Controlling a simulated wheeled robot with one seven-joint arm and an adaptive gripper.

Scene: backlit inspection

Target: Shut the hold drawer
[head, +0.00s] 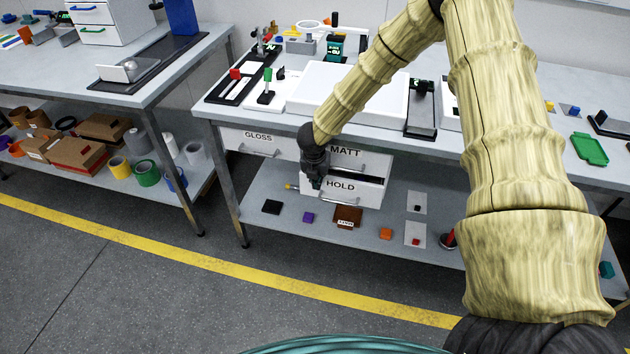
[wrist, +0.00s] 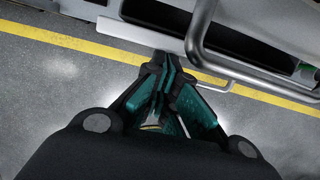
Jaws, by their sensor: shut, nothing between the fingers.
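The hold drawer (head: 365,193) is a white drawer with a black HOLD label and a metal bar handle, low under the bench. It stands out from its housing, with a dark gap above its front, below the MATT drawer (head: 373,158). My gripper (head: 315,183) is at the left part of the hold drawer's front. In the wrist view my gripper (wrist: 165,62) is shut and empty, its tips close to a white edge and a metal handle (wrist: 235,75). I cannot tell whether the tips touch. My arm and gripper hide part of the drawer fronts.
The GLOSS drawer (head: 238,143) hangs to the left under the bench top. The floor in front, with a yellow line (head: 270,270), is clear.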

